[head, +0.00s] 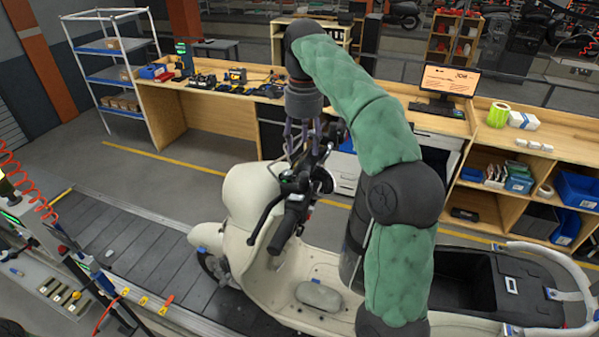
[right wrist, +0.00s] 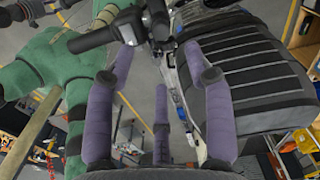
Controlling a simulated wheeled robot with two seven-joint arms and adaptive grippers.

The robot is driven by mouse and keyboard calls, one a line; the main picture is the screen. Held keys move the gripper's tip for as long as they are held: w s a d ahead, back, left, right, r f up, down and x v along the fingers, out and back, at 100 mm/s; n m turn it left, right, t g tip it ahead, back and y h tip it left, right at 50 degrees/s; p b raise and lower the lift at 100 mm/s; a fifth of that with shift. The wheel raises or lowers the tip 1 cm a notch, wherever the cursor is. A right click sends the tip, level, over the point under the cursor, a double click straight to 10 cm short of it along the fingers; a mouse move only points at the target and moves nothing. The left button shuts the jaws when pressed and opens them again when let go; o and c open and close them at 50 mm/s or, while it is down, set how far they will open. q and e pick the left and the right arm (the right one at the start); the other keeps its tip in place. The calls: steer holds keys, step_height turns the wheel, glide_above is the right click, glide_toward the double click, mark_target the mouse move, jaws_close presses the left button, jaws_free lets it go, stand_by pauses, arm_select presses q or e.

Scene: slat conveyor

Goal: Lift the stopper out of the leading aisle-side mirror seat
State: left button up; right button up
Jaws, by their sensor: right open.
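A cream scooter (head: 240,205) stands on the slat conveyor, with its black handlebar (head: 287,228) turned towards me. The handlebar, with a black grip (right wrist: 92,40), also shows at the top left of the right wrist view. My right gripper (head: 300,150) points down over the handlebar's middle and far part. In the right wrist view its purple fingers (right wrist: 160,65) are spread apart with nothing seen between them. I cannot make out the stopper or the mirror seat among the dark handlebar parts and the fingers. My left gripper is not in view.
The slat conveyor (head: 130,240) runs under the scooter. A wooden bench (head: 215,108) with tools stands behind it, with a monitor (head: 449,80) further right. My green-padded right arm covers part of the scooter.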

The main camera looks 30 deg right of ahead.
mark_target(304, 173)
steer(key=shift+s+f, duration=0.35)
steer(key=shift+f, duration=0.2)
steer(key=shift+s+f, duration=0.3)
steer(key=shift+f, duration=0.25)
steer(key=shift+w+f, duration=0.95)
steer(key=shift+f, duration=0.05)
steer(key=f, duration=0.2)
steer(key=s+f, duration=0.1)
steer(key=f, duration=0.1)
steer(key=shift+d+p, duration=0.15)
steer(key=shift+p, duration=0.15)
steer(key=shift+w+f, duration=0.25)
steer(key=shift+f, duration=0.2)
steer(key=shift+s+r, duration=0.1)
steer(key=shift+s, duration=0.05)
steer(key=c, duration=0.8)
